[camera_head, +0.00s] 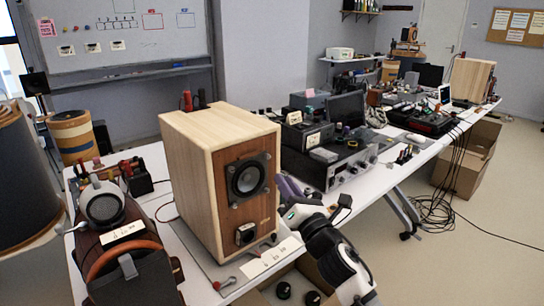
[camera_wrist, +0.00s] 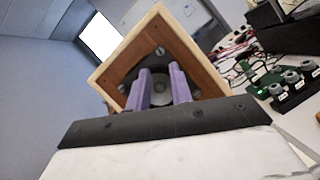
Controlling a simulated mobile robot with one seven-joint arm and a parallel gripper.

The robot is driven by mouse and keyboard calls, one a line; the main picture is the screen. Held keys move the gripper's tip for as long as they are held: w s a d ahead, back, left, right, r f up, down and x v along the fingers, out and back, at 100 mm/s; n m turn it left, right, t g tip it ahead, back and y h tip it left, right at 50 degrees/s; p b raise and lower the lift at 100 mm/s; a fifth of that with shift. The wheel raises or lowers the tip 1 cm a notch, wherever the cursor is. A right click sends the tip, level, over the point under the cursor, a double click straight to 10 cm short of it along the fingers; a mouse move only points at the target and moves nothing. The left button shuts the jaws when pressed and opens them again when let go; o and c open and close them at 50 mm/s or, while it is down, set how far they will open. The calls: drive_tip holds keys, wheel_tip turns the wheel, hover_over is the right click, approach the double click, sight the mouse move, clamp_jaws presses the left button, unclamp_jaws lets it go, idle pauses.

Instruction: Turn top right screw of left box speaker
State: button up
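The left box speaker (camera_head: 185,160) is a pale wooden box standing on the white table in the head view. Its brown front panel carries a round black driver (camera_head: 247,178) with dark screws at the corners of its mount. The top right screw (camera_head: 267,156) is small and dark. In the wrist view the speaker's front (camera_wrist: 190,62) appears rotated, with a dark screw (camera_wrist: 160,51) above the fingers. My gripper (camera_wrist: 160,70) has two purple fingers apart with nothing between them, in front of the speaker. In the head view the fingers show right of the speaker, partly behind my wrist.
A second wooden speaker (camera_head: 472,79) stands far along the table. Grey electronic gear (camera_head: 330,165) stands just right of my gripper.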

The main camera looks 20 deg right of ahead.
sight(268, 156)
drive_tip(key=p+x, duration=0.2)
drive_tip(key=x, duration=0.5)
drive_tip(key=shift+w+r+p, duration=0.15)
drive_tip(key=shift+w+p, duration=0.15)
drive_tip(key=shift+w, duration=0.05)
clamp_jaws()
